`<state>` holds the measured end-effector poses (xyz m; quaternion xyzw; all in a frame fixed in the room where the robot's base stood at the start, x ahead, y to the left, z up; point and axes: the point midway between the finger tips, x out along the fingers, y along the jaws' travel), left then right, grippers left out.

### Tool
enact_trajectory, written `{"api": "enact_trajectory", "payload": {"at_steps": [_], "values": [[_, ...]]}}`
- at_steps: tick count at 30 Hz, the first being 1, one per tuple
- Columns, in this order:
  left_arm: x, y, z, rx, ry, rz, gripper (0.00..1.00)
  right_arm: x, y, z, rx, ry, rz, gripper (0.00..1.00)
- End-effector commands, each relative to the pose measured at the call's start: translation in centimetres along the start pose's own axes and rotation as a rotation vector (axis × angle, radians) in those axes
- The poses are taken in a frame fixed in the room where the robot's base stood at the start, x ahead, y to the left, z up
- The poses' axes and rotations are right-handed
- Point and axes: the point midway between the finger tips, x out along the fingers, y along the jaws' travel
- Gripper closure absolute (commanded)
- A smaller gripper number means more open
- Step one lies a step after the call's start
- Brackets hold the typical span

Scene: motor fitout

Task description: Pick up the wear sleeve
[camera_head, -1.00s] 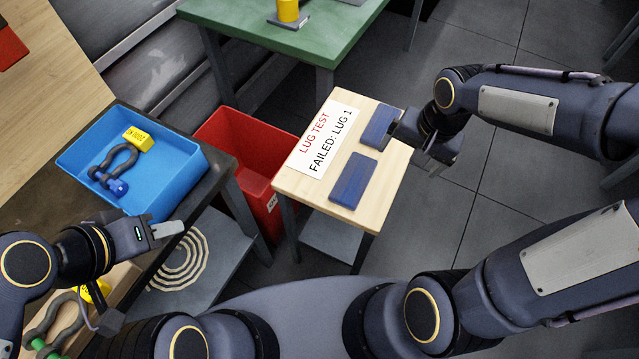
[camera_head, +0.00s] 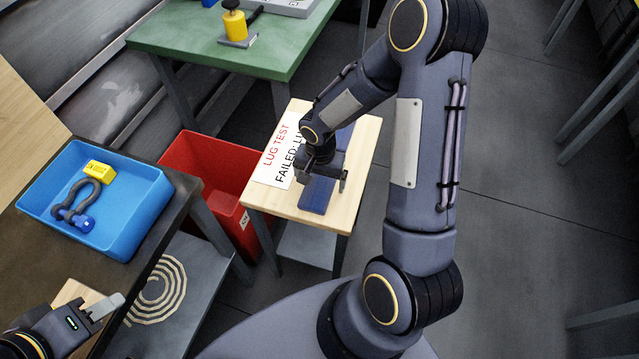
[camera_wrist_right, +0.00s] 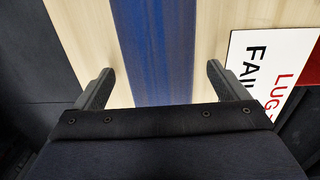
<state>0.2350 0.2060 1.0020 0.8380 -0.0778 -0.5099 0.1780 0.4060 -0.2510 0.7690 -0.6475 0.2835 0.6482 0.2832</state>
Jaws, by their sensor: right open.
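Two blue pieces lie on the small wooden table; I take them as wear sleeves, though no label shows. The nearer blue piece (camera_head: 316,198) is partly hidden under my right gripper (camera_head: 325,181). The farther blue piece (camera_head: 344,138) is mostly covered by my right arm. In the right wrist view, a blue piece (camera_wrist_right: 158,45) runs between the two fingers of my open right gripper (camera_wrist_right: 158,75), with pale wood showing on both sides of it. My left gripper (camera_head: 103,307) is at the lower left, away from the sleeves; its finger gap is not clear.
The small table (camera_head: 345,215) carries a "LUG TEST FAILED" sign (camera_head: 276,158). A red bin (camera_head: 190,150) stands to its left. A blue tray (camera_head: 140,215) with a shackle (camera_head: 75,198) and yellow block (camera_head: 98,169) sits on the dark bench. A green table (camera_head: 170,40) is behind.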

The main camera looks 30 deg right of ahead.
Motion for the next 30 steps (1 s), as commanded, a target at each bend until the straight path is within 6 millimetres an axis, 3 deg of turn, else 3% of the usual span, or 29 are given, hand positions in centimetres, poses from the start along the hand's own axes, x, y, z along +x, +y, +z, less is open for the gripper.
{"api": "enact_trajectory", "payload": {"at_steps": [8, 20, 30], "values": [[0.01, -0.01, 0.01, 0.000, 0.000, 0.000, 0.64, 0.47, -0.01, -0.01, 0.000, 0.001, -0.001, 0.06], [0.00, -0.01, 0.01, 0.000, 0.000, 0.000, 0.64, 0.44, -0.02, 0.01, 0.000, 0.000, -0.001, 0.56], [-0.03, 0.01, -0.01, 0.000, 0.000, 0.000, 0.64, 0.02, -0.06, -0.03, 0.000, 0.002, -0.002, 0.57]]}}
